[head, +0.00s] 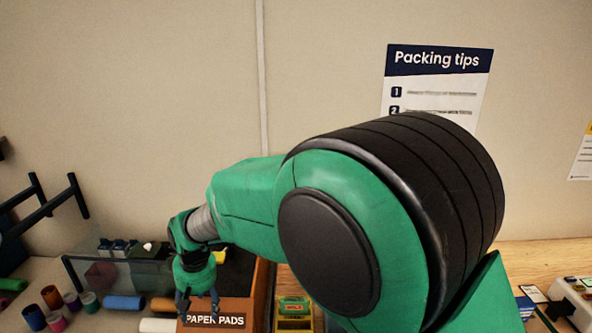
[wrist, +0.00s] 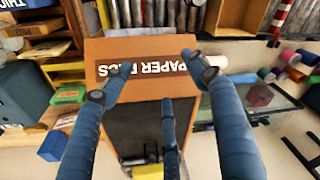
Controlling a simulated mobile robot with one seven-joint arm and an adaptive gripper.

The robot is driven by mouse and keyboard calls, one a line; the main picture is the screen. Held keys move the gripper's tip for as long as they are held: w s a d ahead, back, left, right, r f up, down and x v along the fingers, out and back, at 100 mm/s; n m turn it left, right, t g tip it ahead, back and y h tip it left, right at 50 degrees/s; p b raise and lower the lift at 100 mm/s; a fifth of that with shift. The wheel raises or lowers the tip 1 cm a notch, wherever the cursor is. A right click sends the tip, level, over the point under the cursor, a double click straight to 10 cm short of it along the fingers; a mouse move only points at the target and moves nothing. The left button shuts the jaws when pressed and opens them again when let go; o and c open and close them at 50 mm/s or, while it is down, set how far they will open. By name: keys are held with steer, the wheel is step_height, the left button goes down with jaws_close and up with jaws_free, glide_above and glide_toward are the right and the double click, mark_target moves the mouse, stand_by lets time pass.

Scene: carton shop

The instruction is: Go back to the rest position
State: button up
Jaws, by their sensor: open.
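My gripper (wrist: 165,85) is open and empty, with its blue fingers spread in the wrist view. It hangs in front of an orange-brown box labelled PAPER PADS (wrist: 132,47), which appears upside down there. In the head view my gripper (head: 198,297) is small and low, just before the same box (head: 236,308). The green arm reaches down and left from the large black and green joint, which hides much of the middle and right. I cannot tell whether the fingers touch the box.
A clear-sided case (head: 140,275) stands left of the box, with coloured rolls (head: 70,301) on the table beside it. A green package (wrist: 69,96) and a blue cube (wrist: 52,146) are on the box's other side. A Packing tips poster (head: 437,75) hangs on the wall.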

steer(key=s+d+r+m+t+b, duration=0.1)
steer(key=s+d+r, duration=0.1)
steer(key=d+r, duration=0.5)
steer(key=s+d+r+m, duration=0.1)
steer(key=d+r+m, duration=0.15)
steer(key=d, duration=0.85)
steer(key=s+d+r+t+b, duration=0.1)
steer(key=s+d+r, duration=0.1)
steer(key=d+r, duration=0.5)
steer(key=s+d+f+m+t+h+b, duration=0.1)
steer(key=s+d+m, duration=0.4)
steer(key=s+d, duration=1.4)
steer(key=d+t+b, duration=0.1)
steer(key=d, duration=0.2)
steer(key=shift+d+f+h, duration=0.15)
steer(key=shift+d+h, duration=0.05)
steer(key=shift+h, duration=0.1)
